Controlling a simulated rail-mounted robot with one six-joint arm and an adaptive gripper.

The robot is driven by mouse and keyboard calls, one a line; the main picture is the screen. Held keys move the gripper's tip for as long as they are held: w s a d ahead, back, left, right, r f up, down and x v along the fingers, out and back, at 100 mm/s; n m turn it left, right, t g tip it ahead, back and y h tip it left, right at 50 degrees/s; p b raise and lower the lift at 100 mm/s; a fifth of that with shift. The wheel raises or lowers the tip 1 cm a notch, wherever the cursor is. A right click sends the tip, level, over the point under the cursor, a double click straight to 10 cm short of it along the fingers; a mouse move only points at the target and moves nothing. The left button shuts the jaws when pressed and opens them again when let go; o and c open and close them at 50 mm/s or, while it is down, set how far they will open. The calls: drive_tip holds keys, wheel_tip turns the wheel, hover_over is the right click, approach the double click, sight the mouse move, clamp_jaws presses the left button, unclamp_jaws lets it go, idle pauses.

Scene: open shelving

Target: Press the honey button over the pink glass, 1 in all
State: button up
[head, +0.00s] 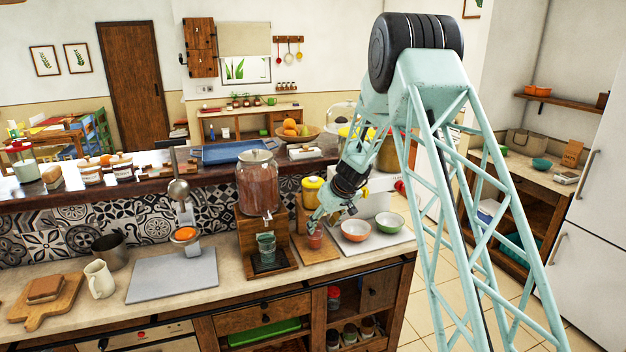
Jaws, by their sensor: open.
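The honey dispenser (312,190) is a yellow jar on a wooden stand on the counter, partly hidden behind my gripper. A small pink glass (314,240) stands upright on the wooden base under it. My gripper (314,222) is open, reaching down from the right, with its fingers just above the pink glass in this view and in front of the dispenser. The honey button is hidden or too small to make out. I cannot tell whether the fingers touch anything.
A larger brown drink dispenser (257,182) with a green glass (266,245) stands just left. A red-orange bowl (355,230) and a green bowl (390,222) sit close on the right. A raised wooden shelf (215,174) runs behind. The grey board (172,276) at left has clear room.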

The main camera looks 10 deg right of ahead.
clamp_jaws()
idle(1.4)
